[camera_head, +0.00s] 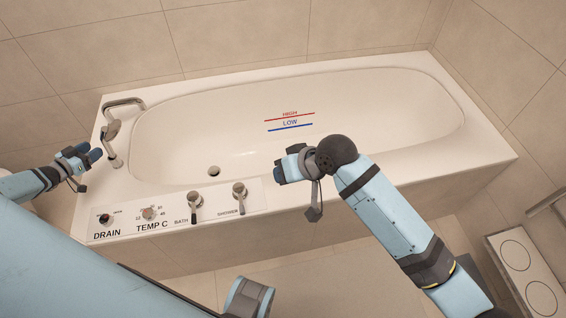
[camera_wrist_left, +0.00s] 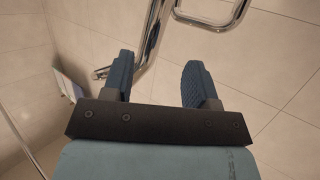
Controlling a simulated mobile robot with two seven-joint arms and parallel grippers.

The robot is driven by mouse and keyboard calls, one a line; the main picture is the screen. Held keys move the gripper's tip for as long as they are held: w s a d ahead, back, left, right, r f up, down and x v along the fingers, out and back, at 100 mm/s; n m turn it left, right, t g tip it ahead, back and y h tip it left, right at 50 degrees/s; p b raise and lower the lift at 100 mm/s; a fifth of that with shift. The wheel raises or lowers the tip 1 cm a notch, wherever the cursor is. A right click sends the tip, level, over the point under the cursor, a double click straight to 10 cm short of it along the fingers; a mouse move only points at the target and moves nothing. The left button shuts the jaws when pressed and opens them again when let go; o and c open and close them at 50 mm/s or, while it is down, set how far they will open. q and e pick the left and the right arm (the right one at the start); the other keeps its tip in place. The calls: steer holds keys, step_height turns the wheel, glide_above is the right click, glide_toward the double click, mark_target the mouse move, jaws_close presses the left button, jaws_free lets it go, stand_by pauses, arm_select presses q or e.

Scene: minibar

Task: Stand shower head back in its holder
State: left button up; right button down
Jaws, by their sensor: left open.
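A chrome hand piece, apparently the shower head (camera_head: 111,130), is at the left end of the tub, above a small round base (camera_head: 116,162) that looks like its holder. I cannot tell whether it is seated there. My left gripper (camera_head: 98,155) is open just left of this base, and appears empty. In the left wrist view, a chrome bar (camera_wrist_left: 153,38) passes beyond and between the open fingertips (camera_wrist_left: 157,62), with no visible contact. My right gripper (camera_head: 279,172) is over the tub's front rim, away from the shower head; its jaw opening is unclear.
A curved chrome spout (camera_head: 125,102) stands at the tub's left back corner. A control panel (camera_head: 170,222) with DRAIN, TEMP, BATH and SHOWER knobs lies along the front left rim. The tub (camera_head: 330,165) looks empty. A white panel with circles (camera_head: 527,272) is at lower right.

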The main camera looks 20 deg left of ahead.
arm_select(q)
steer(key=p+v, duration=0.2)
steer(key=v, duration=0.7)
steer(key=shift+r, duration=0.1)
stand_by(0.3)
